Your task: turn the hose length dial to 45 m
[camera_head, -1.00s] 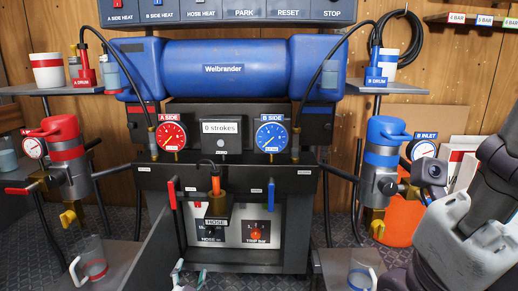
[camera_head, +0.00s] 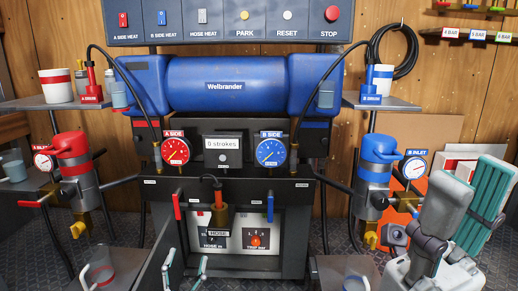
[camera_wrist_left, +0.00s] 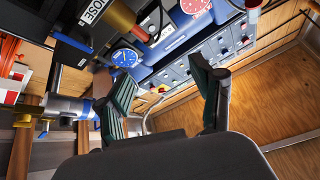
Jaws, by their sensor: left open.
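The hose length dial (camera_head: 207,239) is on the white panel low on the machine, above a label that seems to read HOSE m. The HOSE plate and its brass fitting cover much of it, so its setting cannot be read. My left gripper (camera_head: 183,270) is open and empty at the bottom of the head view, below and left of the dial, apart from it. Its two green-padded fingers also show wide apart in the left wrist view (camera_wrist_left: 165,95). My right gripper (camera_head: 465,205) is raised at the far right, open and empty, far from the dial.
A red-knobbed dial (camera_head: 256,240) is right of the hose dial. Red (camera_head: 177,205) and blue (camera_head: 271,203) levers hang from the black shelf on either side. A clear jug (camera_head: 99,272) stands on the left side table, and a brass valve (camera_head: 371,234) hangs at right.

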